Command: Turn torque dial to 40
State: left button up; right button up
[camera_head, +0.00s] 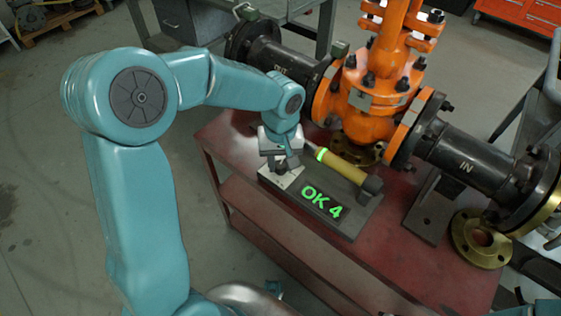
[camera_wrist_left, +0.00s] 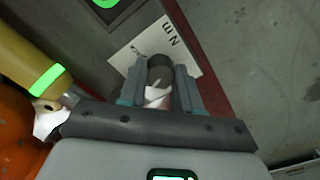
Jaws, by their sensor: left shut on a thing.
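The torque dial is a small dark round knob (camera_wrist_left: 160,68) standing on a white plate (camera_wrist_left: 125,57) printed "Nm". My left gripper (camera_wrist_left: 160,88) is shut on the knob, one finger on each side of it, in the left wrist view. A pale part with a reddish mark shows between the fingers; the dial's setting cannot be read. In the head view my left gripper (camera_head: 281,168) reaches down onto the white plate (camera_head: 282,181) at the near left end of a grey base. A display (camera_head: 321,199) beside it reads "OK 4" in green. My right gripper is not in view.
A yellow tool (camera_head: 345,167) with a green lit band lies along the grey base (camera_head: 352,217), close beside my gripper. The orange gate valve (camera_head: 378,105) with black pipes stands behind. A brass flange (camera_head: 480,240) lies at right. The red table's (camera_head: 300,245) near edge is clear.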

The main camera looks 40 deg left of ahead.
aim_at(280, 164)
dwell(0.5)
pick_arm(q)
jog(key=o, duration=1)
jog(key=shift+o, duration=0.2)
jog(key=shift+r, duration=0.1)
notch_tip(280, 164, up, 16)
jog(key=p, duration=0.4)
